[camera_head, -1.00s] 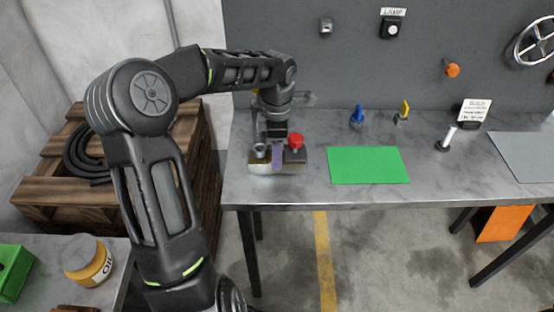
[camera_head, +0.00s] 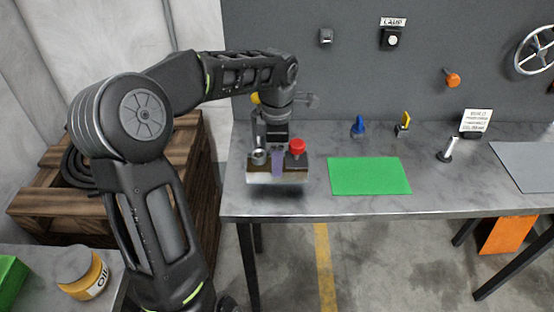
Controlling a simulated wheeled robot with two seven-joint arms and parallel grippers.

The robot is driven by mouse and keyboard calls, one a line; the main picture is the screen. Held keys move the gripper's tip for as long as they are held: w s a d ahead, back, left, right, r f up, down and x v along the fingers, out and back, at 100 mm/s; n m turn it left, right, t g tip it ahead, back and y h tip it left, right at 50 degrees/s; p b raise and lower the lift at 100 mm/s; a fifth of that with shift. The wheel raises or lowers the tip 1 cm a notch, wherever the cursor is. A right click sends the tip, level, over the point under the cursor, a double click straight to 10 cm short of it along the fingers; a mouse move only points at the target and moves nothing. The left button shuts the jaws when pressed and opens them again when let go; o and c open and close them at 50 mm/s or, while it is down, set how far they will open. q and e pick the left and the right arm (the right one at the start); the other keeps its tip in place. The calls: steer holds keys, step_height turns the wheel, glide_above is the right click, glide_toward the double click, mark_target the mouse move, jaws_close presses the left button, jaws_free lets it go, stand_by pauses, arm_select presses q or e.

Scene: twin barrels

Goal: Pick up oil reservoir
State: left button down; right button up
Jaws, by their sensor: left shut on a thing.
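The oil reservoir (camera_head: 293,175) is a small block with a metallic front, a red cap on its right and a silver cup-like opening on its left. My left gripper (camera_head: 277,162) comes down on it from above and is shut on its purple middle part. The reservoir hangs level, a little above the left end of the grey table (camera_head: 330,208), with a dark shadow under it. The gripper's far side is hidden. My right gripper is not in view.
A green mat (camera_head: 369,176) lies right of the reservoir. An oil jar (camera_head: 83,273) stands at bottom left, below a wooden crate (camera_head: 185,190).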

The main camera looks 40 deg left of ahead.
arm_select(q)
steer(key=s+d+b, duration=0.3)
steer(key=s+d, duration=0.6)
steer(key=s, duration=0.3)
steer(key=shift+s+d+b, duration=0.3)
steer(key=shift+s+d, duration=0.05)
steer(key=shift+s, duration=0.05)
